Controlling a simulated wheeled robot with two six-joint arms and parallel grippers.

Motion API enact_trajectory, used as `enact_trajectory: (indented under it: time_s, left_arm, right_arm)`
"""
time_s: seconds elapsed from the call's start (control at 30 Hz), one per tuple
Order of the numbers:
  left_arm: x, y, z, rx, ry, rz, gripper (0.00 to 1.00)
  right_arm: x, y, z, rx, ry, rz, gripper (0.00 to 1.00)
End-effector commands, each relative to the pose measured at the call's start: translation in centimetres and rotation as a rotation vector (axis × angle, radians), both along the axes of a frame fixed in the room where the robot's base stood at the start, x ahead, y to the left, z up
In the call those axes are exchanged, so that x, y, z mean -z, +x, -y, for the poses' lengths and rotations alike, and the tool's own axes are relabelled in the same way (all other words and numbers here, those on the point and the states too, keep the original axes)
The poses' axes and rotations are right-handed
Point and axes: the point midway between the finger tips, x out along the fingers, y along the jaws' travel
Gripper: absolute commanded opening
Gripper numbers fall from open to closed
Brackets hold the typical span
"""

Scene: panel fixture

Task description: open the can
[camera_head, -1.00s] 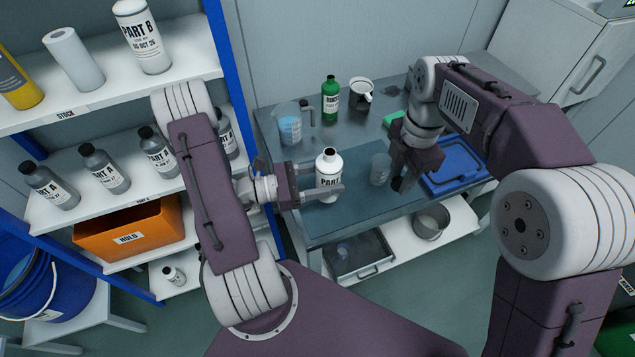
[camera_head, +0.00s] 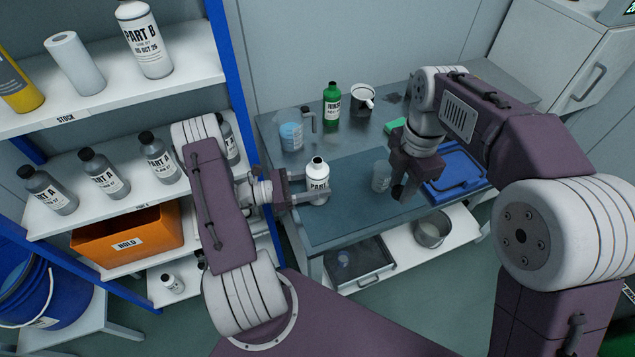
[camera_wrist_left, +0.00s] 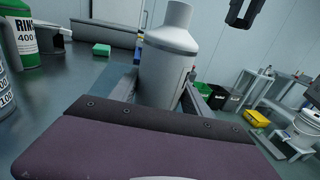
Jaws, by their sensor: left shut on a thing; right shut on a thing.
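The white can (camera_head: 316,181), a bottle-shaped container with a "PART" label, stands upright at the left of the bench. Its top shows a dark round spot. My left gripper (camera_head: 312,198) is shut around its lower body. In the left wrist view the can (camera_wrist_left: 168,65) rises beyond the gripper, its neck bare and its very top cut off. My right gripper (camera_head: 399,190) points down to the right of the can, apart from it, shut on a small dark thing, perhaps a cap. Its fingers largely hide that thing.
A clear beaker (camera_head: 381,176) stands just left of my right gripper. A blue tray (camera_head: 462,165) lies to the right. The shelf (camera_head: 100,212) is at the left.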

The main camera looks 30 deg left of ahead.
Motion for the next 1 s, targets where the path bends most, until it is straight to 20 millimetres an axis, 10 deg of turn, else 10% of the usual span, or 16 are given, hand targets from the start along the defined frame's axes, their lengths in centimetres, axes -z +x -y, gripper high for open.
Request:
enact_trajectory:
  time_s: [0.1, 0.13, 0.2, 0.57, 1.0]
  left_arm:
    - [0.4, 0.0, 0.0, 0.0, -0.002, 0.001, 0.0]
    - [0.4, 0.0, 0.0, 0.0, 0.0, 0.0, 0.58]
    - [0.3, 0.0, 0.0, 0.0, 0.0, 0.0, 0.77]
    - [-0.2, 0.0, 0.0, 0.0, 0.0, 0.0, 0.77]
    - [0.2, -5.7, -6.8, -0.005, 0.003, 0.002, 0.77]
  right_arm:
    - [0.3, 0.0, 0.0, 0.0, 0.0, 0.0, 0.0]
    - [0.3, 0.0, 0.0, 0.0, 0.0, 0.0, 0.0]
    - [0.2, 0.0, 0.0, 0.0, 0.0, 0.0, 0.0]
    - [-0.2, 0.0, 0.0, 0.0, 0.0, 0.0, 0.0]
    - [1.3, 0.0, 0.0, 0.0, 0.0, 0.0, 0.0]
